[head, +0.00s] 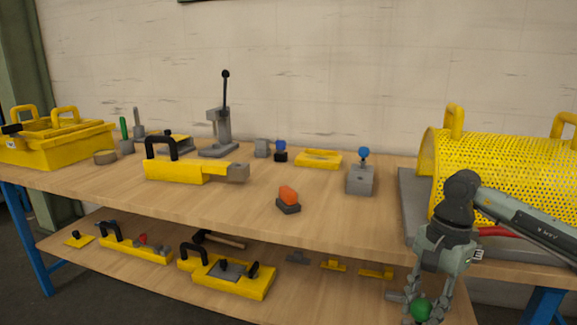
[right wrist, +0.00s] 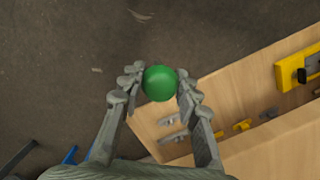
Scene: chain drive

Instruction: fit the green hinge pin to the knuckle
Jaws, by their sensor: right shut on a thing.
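My right gripper (head: 418,300) is shut on the green hinge pin, which shows as a green ball head (head: 420,309) low at the right, in front of the bench edge. In the right wrist view the green ball (right wrist: 160,83) sits between the two fingertips of the gripper (right wrist: 161,90); the rest of the pin is hidden. A yellow block with a black handle (head: 180,171) carries a grey end piece (head: 237,172) on the bench; I cannot tell whether this is the knuckle. My left gripper is not in view.
A perforated yellow guard (head: 490,160) stands on the bench at right, behind my right arm. A grey block with a blue knob (head: 360,180) and an orange-topped piece (head: 288,197) stand nearby. The lower shelf (head: 310,290) holds yellow fixtures and a hammer. The bench front is mostly clear.

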